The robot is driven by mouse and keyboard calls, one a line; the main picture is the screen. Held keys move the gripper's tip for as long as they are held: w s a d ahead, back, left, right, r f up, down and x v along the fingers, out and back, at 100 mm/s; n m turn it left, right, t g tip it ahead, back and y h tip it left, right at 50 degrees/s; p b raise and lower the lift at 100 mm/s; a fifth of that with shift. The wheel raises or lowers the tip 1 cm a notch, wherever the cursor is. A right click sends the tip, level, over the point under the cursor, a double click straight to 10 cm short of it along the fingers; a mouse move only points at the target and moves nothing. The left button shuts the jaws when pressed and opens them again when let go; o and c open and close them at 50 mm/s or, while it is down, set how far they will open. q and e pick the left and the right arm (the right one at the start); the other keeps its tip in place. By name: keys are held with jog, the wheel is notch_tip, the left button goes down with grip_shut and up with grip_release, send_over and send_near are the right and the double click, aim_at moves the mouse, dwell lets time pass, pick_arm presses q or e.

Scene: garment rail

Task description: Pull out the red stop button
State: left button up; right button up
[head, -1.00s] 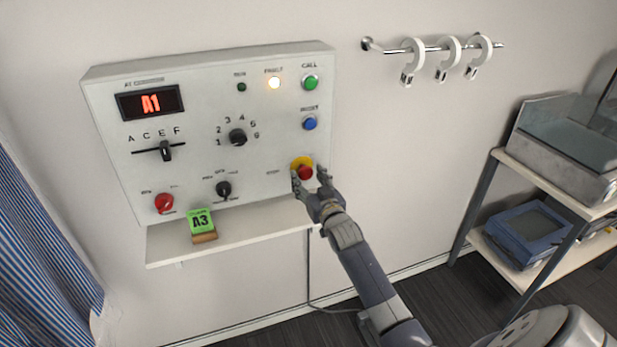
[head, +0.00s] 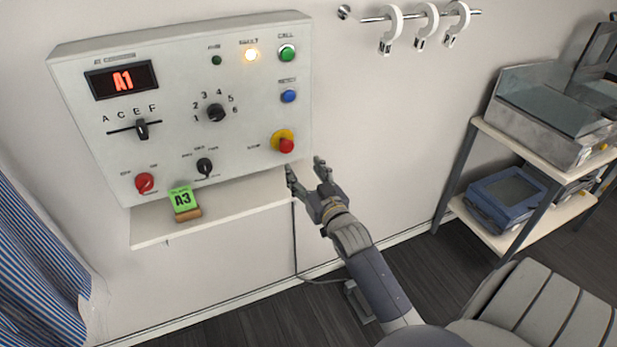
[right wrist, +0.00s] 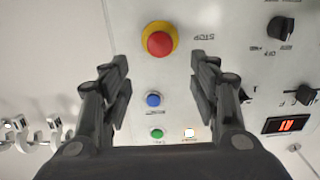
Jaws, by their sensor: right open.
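The red stop button (head: 286,146) sits on a yellow ring at the lower right of the white control panel (head: 250,180). It looks proud of the ring. In the right wrist view the red stop button (right wrist: 159,43) shows beyond the fingertips, between their lines. My right gripper (head: 305,166) is open and empty, below and to the right of the button and apart from it. Its two spread fingers also show in the right wrist view (right wrist: 160,75). My left gripper is not in view.
Several knobs and the blue (head: 289,96) and green (head: 287,53) buttons are on the panel. A rail with white hooks (head: 424,25) is at upper right. A rack (head: 463,150) stands at right.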

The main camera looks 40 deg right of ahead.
jog(key=shift+v, duration=1.05)
jog(key=shift+f, duration=0.1)
jog(key=s+a+f+n+g+y+b, duration=0.1)
jog(key=s+a+f+g, duration=0.25)
jog(key=f, duration=0.95)
jog(key=s+a+f+g+y, duration=0.15)
jog(key=s+f, duration=0.25)
jog(key=f, duration=0.9)
jog(key=s+a+f+n+g+y+b, duration=0.1)
jog(key=s+a+f+g, duration=0.25)
jog(key=f, duration=0.95)
jog(key=s+a+f+n+g, duration=0.1)
jog(key=s+a+f+g, duration=0.1)
jog(key=s+f, duration=0.5)
jog(key=s+a+f+n+g+b, duration=0.1)
jog(key=s+a+f+g, duration=0.2)
jog(key=s, duration=1.4)
jog(key=s+a+f+n+g, duration=0.1)
jog(key=s+a+f+g, duration=0.1)
jog(key=s+f, duration=1)
jog(key=shift+s+a+g+y, duration=0.35)
jog(key=shift+g+y, duration=0.1)
